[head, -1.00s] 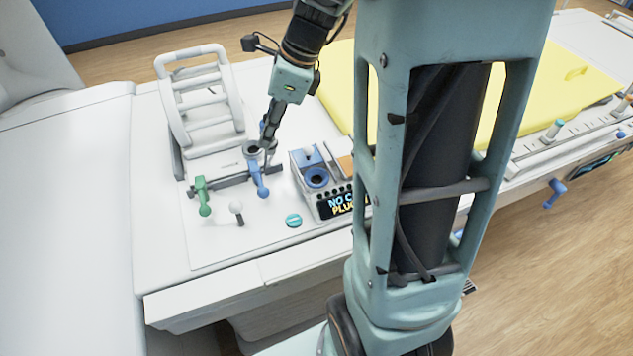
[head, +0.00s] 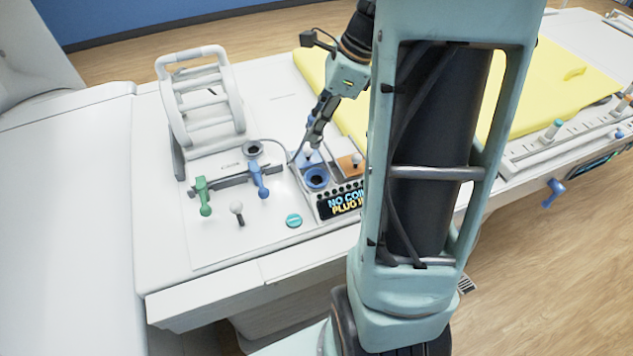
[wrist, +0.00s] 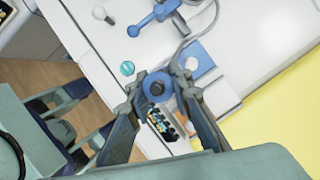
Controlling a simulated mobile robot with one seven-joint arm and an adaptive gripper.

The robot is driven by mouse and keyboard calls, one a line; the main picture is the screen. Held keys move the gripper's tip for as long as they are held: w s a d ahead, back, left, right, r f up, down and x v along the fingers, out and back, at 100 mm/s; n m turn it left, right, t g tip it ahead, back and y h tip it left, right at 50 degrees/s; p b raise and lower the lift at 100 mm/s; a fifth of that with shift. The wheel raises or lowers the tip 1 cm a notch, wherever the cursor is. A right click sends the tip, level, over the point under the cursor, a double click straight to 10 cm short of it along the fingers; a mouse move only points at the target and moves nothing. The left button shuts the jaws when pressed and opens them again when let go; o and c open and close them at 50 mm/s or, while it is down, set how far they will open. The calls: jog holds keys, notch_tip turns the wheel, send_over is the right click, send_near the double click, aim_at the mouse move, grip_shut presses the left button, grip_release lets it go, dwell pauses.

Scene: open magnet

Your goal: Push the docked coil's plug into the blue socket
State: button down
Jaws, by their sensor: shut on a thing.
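My gripper (head: 314,138) is shut on the plug. In the wrist view a blue round body with a dark centre, which looks like the plug (wrist: 157,84), sits between the fingertips (wrist: 155,88). A grey cable (head: 284,148) runs to it from the docked coil (head: 205,98), a white ladder-like frame at the left. The blue socket (head: 317,178), a ring with a dark hole, is just below and in front of the fingertips in the head view. The plug appears above the socket panel, apart from the socket. In the wrist view the socket seems hidden behind it.
A display (head: 344,205) reads "NO COIL PLUG IN". An orange panel (head: 350,166) is right of the socket. Blue (head: 258,180) and green (head: 204,197) levers, a white knob (head: 237,209) and a teal button (head: 293,220) stand left. A yellow pad (head: 319,72) lies behind.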

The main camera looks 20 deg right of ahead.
jog(key=shift+d+f, duration=0.1)
dwell(0.3)
jog(key=shift+f+b, duration=3.05)
jog(key=shift+f, duration=1.8)
jog(key=shift+f+b, duration=1.05)
jog(key=shift+f, duration=0.7)
jog(key=c, duration=1.7)
grip_release()
jog(key=shift+o, duration=0.2)
jog(key=shift+r, duration=0.15)
jog(key=v, duration=1.2)
